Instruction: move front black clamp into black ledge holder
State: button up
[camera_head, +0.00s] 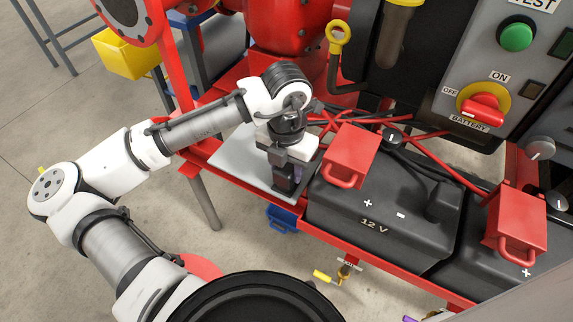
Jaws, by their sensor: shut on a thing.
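My gripper (287,184) points down at the right part of a grey plate, just left of the front battery. It is shut on a small dark piece between its fingers, apparently the front black clamp; the fingers hide most of it, so its shape and any contact with the plate cannot be told. I cannot pick out the black ledge holder for certain. A blue holder (282,218) hangs on the red frame's front edge, just below my gripper.
The black 12 V battery (385,220) stands close right of my gripper, with a red terminal cover (350,152) on top. A second red cover (516,222) is farther right. Red and black cables run behind. The grey plate (237,160) has bare room left of my gripper.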

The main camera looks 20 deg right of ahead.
jog(key=o, duration=1.2)
jog(key=shift+o, duration=0.2)
notch_tip(320, 180, up, 14)
jog(key=p, duration=0.1)
